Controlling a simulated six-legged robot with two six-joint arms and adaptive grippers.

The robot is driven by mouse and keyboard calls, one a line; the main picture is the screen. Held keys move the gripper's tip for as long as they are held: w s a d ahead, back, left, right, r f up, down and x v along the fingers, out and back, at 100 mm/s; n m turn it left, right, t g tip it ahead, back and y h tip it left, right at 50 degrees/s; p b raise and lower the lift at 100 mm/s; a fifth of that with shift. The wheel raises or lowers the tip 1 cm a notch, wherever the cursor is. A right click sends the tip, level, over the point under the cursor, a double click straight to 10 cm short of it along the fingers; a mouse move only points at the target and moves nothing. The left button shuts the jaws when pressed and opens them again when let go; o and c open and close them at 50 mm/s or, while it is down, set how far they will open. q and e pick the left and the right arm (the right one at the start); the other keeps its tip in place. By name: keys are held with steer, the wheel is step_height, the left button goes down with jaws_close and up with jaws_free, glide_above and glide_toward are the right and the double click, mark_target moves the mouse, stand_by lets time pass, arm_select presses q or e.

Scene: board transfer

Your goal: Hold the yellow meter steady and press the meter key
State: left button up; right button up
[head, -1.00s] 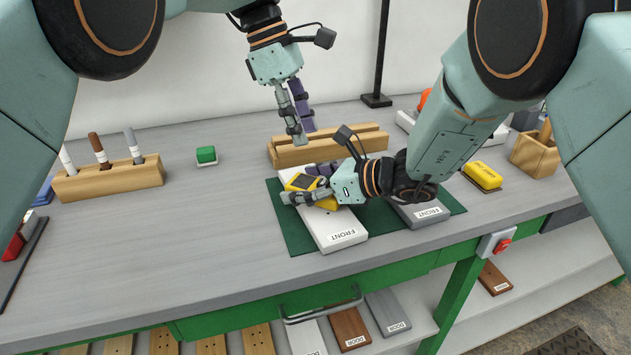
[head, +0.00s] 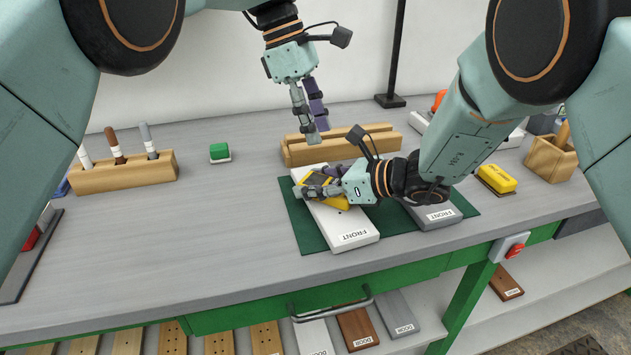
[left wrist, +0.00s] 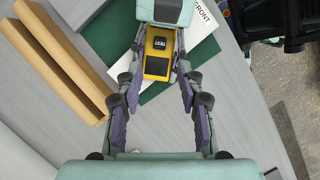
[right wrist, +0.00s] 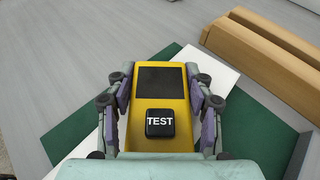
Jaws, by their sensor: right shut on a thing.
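The yellow meter (right wrist: 180,95) has a dark screen and a black TEST key (right wrist: 160,122). In the head view the meter (head: 318,187) is over the white FRONT board (head: 345,227), partly hidden by my right gripper (head: 322,190). My right gripper is shut on the meter's two sides. I cannot tell whether the meter touches the board. My left gripper (head: 318,135) is open and empty, above and behind the meter. In the left wrist view, the meter (left wrist: 158,55) and its TEST key (left wrist: 160,43) show beyond and between the left fingers.
A green mat (head: 308,232) lies under the white board and a grey FRONT board (head: 437,216). A wooden block (head: 300,152) stands behind them. A green block (head: 220,152), a pen rack (head: 125,177) and a yellow-topped block (head: 496,179) stand apart.

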arm_select(q)
jaws_close()
stand_by(1.4)
